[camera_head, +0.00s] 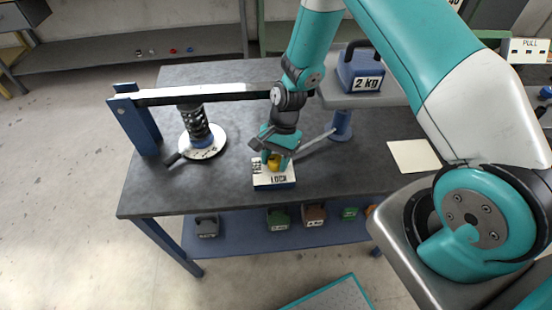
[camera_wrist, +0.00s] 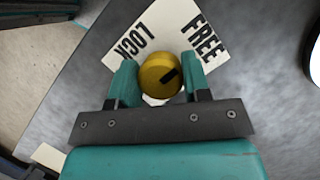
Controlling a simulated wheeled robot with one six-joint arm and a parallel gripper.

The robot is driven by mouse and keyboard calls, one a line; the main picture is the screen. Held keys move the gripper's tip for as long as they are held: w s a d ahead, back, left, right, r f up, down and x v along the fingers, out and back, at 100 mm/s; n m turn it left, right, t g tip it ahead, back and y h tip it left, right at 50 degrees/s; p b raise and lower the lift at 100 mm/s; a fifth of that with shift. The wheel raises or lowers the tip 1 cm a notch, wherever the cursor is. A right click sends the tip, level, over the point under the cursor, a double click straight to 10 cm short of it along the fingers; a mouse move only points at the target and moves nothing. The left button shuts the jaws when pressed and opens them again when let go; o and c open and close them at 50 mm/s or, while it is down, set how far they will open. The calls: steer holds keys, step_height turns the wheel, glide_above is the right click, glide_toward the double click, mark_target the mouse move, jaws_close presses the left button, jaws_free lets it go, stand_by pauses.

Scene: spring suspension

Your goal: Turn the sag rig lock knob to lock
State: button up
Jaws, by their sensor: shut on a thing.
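The lock knob is a round yellow knob (camera_wrist: 152,72) with a black pointer mark, on a white plate (camera_wrist: 165,33) printed LOCK and FREE. In the wrist view the mark points to the upper right, towards the word FREE. My gripper (camera_wrist: 160,78) is shut on the knob, one teal finger on each side. In the head view my gripper (camera_head: 275,159) reaches down onto the plate's block (camera_head: 274,183) near the table's front edge, and the knob (camera_head: 274,164) shows partly between the fingers.
The dark table (camera_head: 215,185) carries a blue post with a white lever bar (camera_head: 210,94) above a coil spring (camera_head: 194,122) on a round dial base. A blue 2 KG weight (camera_head: 360,72) sits on a grey platform beside my arm. Several weights stand on the lower shelf (camera_head: 245,241).

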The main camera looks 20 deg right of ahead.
steer(key=n+h, duration=0.1)
steer(key=n, duration=0.3)
steer(key=shift+g+b, duration=0.3)
steer(key=shift+g, duration=0.1)
steer(key=n+h, duration=0.1)
steer(key=n, duration=0.1)
steer(key=n+h, duration=0.1)
steer(key=n, duration=0.1)
steer(key=shift+n+g+b, duration=0.3)
steer(key=shift+b, duration=0.05)
steer(key=n+h, duration=0.1)
steer(key=n, duration=0.3)
steer(key=shift+h, duration=0.4)
steer(key=shift+n+t+h, duration=0.4)
steer(key=shift+n+h, duration=0.4)
steer(key=shift+n, duration=1.7)
steer(key=o, duration=0.9)
